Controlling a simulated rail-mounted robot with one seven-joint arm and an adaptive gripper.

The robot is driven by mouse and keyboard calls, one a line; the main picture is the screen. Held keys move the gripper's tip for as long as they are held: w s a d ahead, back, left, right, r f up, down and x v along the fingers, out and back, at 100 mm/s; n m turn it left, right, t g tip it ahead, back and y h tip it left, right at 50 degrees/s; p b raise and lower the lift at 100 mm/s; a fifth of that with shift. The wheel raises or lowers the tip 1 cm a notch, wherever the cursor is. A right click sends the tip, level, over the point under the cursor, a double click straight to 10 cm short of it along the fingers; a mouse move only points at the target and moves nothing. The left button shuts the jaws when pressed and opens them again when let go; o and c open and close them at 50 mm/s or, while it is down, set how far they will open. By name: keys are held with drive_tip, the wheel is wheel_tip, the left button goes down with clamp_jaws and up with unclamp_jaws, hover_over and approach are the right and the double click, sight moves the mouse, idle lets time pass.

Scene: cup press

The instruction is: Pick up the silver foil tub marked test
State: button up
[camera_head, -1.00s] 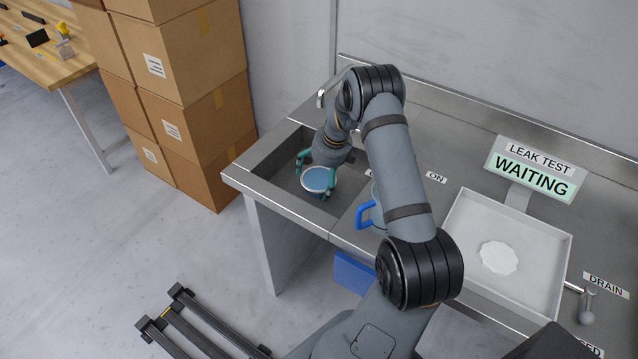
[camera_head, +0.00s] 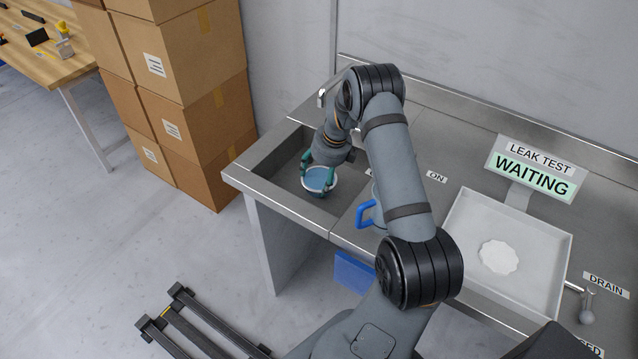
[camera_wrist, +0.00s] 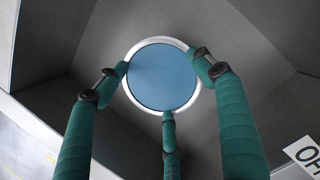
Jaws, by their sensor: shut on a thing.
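A round tub (camera_head: 319,181) with a pale silvery rim and a flat blue surface inside it is in the left basin of the steel counter. It also shows in the wrist view (camera_wrist: 162,77), seen from above. My gripper (camera_head: 318,172) is above it with green fingers around the rim. In the wrist view three fingers touch the rim from the left, the right and below, and are shut on it. No "test" marking can be read, and the tub's sides are mostly hidden.
The steel basin (camera_head: 272,176) has walls close around my gripper. A blue-handled jug (camera_head: 366,214) stands right of it, partly behind my arm. A white tray (camera_head: 555,262) with a white scalloped piece and a "LEAK TEST WAITING" sign (camera_head: 535,168) are further right. Stacked boxes (camera_head: 180,90) stand left.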

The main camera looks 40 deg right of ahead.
drive_tip(key=shift+s, duration=0.1)
drive_tip(key=c, duration=0.7)
drive_tip(key=shift+f, duration=0.15)
clamp_jaws()
